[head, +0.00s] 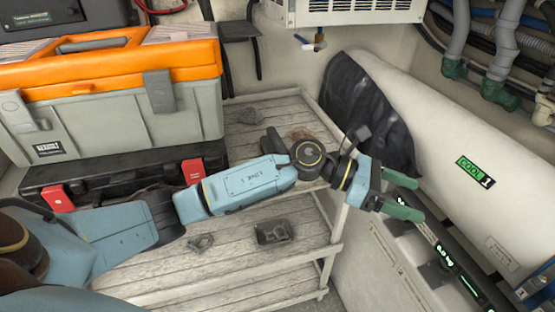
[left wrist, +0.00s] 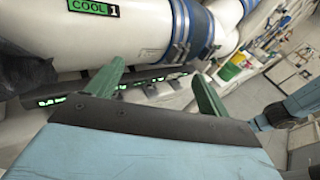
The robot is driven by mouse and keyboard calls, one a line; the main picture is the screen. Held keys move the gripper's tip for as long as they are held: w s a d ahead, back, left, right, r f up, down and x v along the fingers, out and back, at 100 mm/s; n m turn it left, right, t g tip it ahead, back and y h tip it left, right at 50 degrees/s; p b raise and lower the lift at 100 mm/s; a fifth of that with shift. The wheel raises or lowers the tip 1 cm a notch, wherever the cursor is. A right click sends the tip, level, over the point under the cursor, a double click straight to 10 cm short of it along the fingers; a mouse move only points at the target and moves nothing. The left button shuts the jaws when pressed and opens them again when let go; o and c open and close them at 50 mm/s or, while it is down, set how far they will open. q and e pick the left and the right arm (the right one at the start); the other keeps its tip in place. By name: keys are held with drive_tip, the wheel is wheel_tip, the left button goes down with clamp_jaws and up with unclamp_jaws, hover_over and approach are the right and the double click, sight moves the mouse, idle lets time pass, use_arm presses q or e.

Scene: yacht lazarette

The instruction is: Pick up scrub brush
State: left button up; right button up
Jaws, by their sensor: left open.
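My left gripper (head: 404,196) is open and empty, with its green fingers pointing right past the wooden shelf's edge toward the white cylinder. In the left wrist view the two fingers (left wrist: 158,88) stand apart with nothing between them. I cannot clearly pick out the scrub brush. A small brownish item (head: 300,134) lies on the upper shelf, partly behind my left arm, too hidden to name. My right gripper is not in view.
An orange and grey toolbox (head: 120,95) sits on a black case (head: 115,178) at left. The slatted wooden shelf (head: 240,275) holds a dark object (head: 274,233) and small grey items. A white cylinder (head: 440,130) with a black cover (head: 365,110) lies at right.

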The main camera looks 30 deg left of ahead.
use_arm(q)
drive_tip(key=a+f+m+g+y, duration=0.2)
drive_tip(key=a+m+y, duration=0.4)
drive_tip(key=m+y, duration=0.15)
drive_tip(key=m+t+y+b, duration=0.15)
drive_tip(key=m+y, duration=0.35)
drive_tip(key=y, duration=0.7)
approach(278, 140)
drive_tip(key=x, duration=0.7)
drive_tip(key=shift+s+d+f+b, duration=0.1)
drive_tip(key=shift+s+d+b, duration=0.05)
drive_tip(key=shift+s+b, duration=0.2)
drive_tip(key=x, duration=0.5)
drive_tip(key=shift+w+a, duration=0.3)
drive_tip(key=shift+w, duration=0.1)
drive_tip(key=shift+w+a+f, duration=0.1)
drive_tip(key=shift+f, duration=0.2)
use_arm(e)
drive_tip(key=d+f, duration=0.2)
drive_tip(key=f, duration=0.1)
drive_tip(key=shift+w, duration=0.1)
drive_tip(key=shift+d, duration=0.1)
use_arm(q)
drive_tip(key=c, duration=1.2)
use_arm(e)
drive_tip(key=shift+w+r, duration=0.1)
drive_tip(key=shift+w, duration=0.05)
